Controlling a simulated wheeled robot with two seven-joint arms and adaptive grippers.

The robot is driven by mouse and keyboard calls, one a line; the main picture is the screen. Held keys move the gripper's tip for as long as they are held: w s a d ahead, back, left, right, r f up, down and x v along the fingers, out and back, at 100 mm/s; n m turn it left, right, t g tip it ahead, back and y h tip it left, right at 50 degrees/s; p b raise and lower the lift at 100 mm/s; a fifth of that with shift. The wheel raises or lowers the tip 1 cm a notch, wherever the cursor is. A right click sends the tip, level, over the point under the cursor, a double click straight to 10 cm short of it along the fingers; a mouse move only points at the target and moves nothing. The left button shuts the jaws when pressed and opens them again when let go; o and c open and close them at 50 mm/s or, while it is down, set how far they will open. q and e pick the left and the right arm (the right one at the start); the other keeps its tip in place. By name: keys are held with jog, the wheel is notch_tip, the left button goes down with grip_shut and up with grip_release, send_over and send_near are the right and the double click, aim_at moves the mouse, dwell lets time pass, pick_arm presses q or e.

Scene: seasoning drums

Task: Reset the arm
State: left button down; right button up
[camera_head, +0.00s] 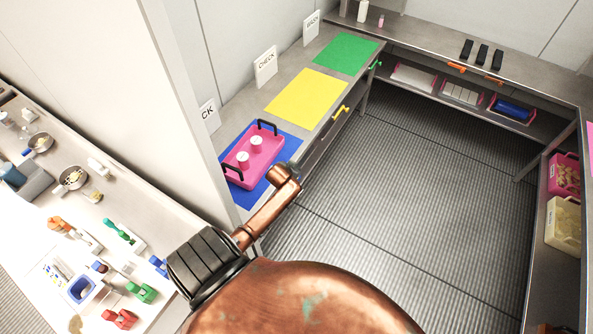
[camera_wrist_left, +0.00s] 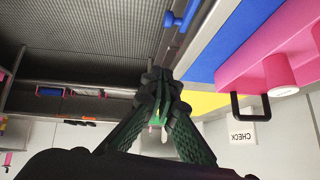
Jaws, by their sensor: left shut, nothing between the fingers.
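My left arm (camera_head: 268,210) reaches up from the bottom of the head view, its wrist end beside the near front edge of the back-left counter. In the left wrist view my left gripper (camera_wrist_left: 158,85) is shut, its green-padded fingers meeting at the tips with nothing between them. A pink tray (camera_head: 268,157) with black handles stands on the blue mat (camera_head: 285,143) and holds two white-topped tubs (camera_head: 256,142). The tray also shows at the right of the left wrist view (camera_wrist_left: 245,72), apart from the fingers. My right gripper is not in view.
A yellow mat (camera_head: 306,96) and a green mat (camera_head: 346,53) lie farther along the counter, with white signs (camera_head: 265,66) behind. A partition (camera_head: 175,90) separates the cluttered left bench (camera_head: 110,210). The ribbed floor (camera_head: 420,170) is clear. Shelves at right hold bins (camera_head: 563,225).

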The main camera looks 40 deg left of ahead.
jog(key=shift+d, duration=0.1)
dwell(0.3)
pick_arm(q)
jog(key=s+d+f+m+g+b, duration=0.1)
jog(key=s+d+f+b, duration=0.2)
jog(key=s+f, duration=0.65)
jog(key=s+d+f+g+h+b, duration=0.1)
jog(key=s+d+f+b, duration=0.3)
jog(key=f, duration=1.1)
jog(key=s+d+f+m+g+b, duration=0.1)
jog(key=s+d+f+g+b, duration=0.15)
jog(key=s+f, duration=0.75)
jog(key=s+d+f+g+h+b, duration=0.1)
jog(key=s+d+f+b, duration=0.3)
jog(key=s+f, duration=0.7)
jog(key=s+d+f+m+g+h+b, duration=0.1)
jog(key=s+d+f+b, duration=0.3)
jog(key=s, duration=1.2)
jog(key=d+f, duration=0.4)
jog(key=f, duration=0.3)
jog(key=shift+d+f, duration=0.15)
jog(key=shift+d, duration=0.25)
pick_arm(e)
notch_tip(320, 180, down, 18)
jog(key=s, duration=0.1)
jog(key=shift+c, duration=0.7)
